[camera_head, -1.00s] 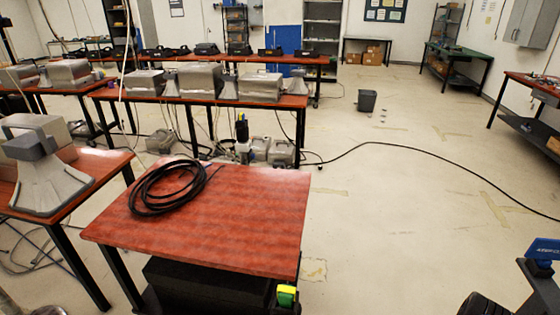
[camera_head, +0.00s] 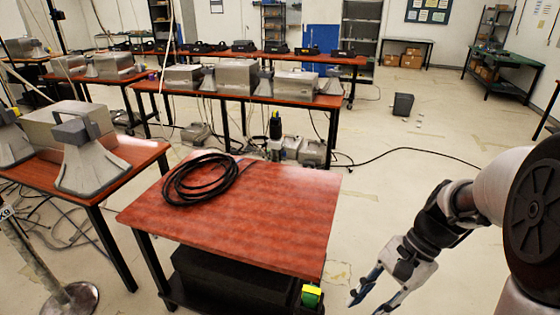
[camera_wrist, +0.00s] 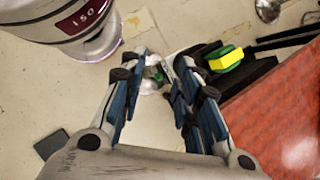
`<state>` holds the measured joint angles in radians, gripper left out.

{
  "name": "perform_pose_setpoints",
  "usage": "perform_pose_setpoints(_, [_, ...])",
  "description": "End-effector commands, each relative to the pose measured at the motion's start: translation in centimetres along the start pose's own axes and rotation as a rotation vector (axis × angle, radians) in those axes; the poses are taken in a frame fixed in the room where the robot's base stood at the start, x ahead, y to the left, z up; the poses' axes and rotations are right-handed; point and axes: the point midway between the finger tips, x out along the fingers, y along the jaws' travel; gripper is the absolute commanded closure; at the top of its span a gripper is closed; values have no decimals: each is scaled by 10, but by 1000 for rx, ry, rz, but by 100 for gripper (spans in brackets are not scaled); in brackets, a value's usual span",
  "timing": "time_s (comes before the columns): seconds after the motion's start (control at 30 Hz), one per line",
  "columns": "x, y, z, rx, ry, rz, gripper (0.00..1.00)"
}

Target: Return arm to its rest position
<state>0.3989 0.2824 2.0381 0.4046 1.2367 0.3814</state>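My gripper (camera_head: 378,288) hangs at the right of the head view, beyond the right edge of the red table (camera_head: 240,225), pointing down and to the left. Its two blue-padded fingers are apart, with nothing between them. The wrist view also shows my gripper (camera_wrist: 160,85) with its fingers spread above the pale floor (camera_wrist: 150,150). The red table edge (camera_wrist: 280,110) lies to the right of the fingers there, and a yellow-and-green item (camera_wrist: 226,58) is just beyond the right finger.
A coiled black cable (camera_head: 205,178) lies on the red table. A side table with grey horn-shaped devices (camera_head: 88,155) stands at left. Another table with grey boxes (camera_head: 236,76) is behind. A dark bin (camera_head: 402,104) stands on open floor at right.

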Motion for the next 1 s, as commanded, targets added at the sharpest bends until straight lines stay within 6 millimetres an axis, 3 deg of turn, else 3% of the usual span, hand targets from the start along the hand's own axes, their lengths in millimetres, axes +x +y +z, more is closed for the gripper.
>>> perform_pose_setpoints(0.03, [-8, 2, 17, -80, 62, 11, 70])
perform_pose_setpoints(0.2, [-26, 16, 59, -344, 258, 59, 70])
perform_pose_setpoints(0.5, [-43, 48, 113, -795, 594, 129, 70])
perform_pose_setpoints(0.73, [-47, 64, 128, -1006, 761, 161, 70])
perform_pose_setpoints(1.0, [-47, 67, 130, -1048, 796, 169, 70])
